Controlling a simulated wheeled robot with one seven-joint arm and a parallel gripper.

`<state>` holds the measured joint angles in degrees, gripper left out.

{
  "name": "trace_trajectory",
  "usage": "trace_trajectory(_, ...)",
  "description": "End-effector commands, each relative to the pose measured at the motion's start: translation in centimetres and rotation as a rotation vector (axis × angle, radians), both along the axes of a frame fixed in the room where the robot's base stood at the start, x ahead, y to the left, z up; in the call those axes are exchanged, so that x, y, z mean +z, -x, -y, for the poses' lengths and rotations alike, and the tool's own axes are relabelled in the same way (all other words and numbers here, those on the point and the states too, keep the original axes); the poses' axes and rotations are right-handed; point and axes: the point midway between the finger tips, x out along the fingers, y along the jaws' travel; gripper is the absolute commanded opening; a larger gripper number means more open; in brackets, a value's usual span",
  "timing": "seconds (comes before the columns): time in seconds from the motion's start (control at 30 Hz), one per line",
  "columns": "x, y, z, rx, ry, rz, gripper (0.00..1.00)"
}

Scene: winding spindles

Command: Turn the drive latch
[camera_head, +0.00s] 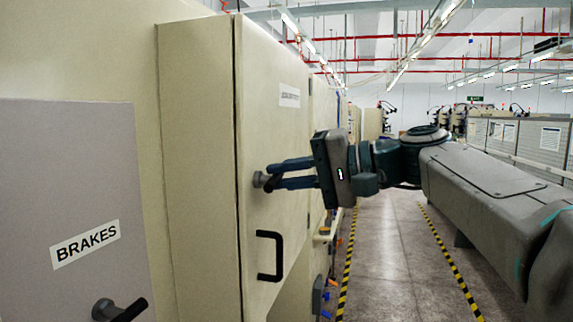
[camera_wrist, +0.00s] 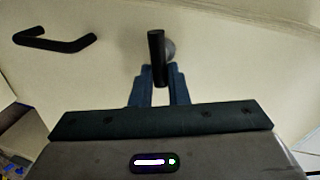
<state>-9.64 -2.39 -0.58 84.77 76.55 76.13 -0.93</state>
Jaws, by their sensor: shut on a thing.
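The drive latch (camera_wrist: 156,58) is a black lever on a round grey metal boss, set on a cream cabinet door (camera_head: 272,110). In the wrist view the lever stands upright in the picture, between my blue fingers. In the head view the latch (camera_head: 262,180) is at the left end of my fingers, and they partly hide it. My gripper (camera_head: 272,174) reaches in from the right and is shut on the latch lever; it also shows in the wrist view (camera_wrist: 158,75). The door looks closed against its frame.
A black door handle (camera_head: 268,256) sits below the latch on the same door. A grey panel labelled BRAKES (camera_head: 85,246) with its own black latch (camera_head: 120,310) is at the left. An aisle (camera_head: 395,250) with yellow-black floor tape runs along the cabinets.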

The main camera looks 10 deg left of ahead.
Motion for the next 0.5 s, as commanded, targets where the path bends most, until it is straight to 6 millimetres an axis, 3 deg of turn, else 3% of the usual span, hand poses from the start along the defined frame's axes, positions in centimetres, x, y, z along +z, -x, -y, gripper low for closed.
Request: trace_trajectory(0.5, -0.29, -0.13, 0.03, -0.001, -0.016, -0.206, 0.00)
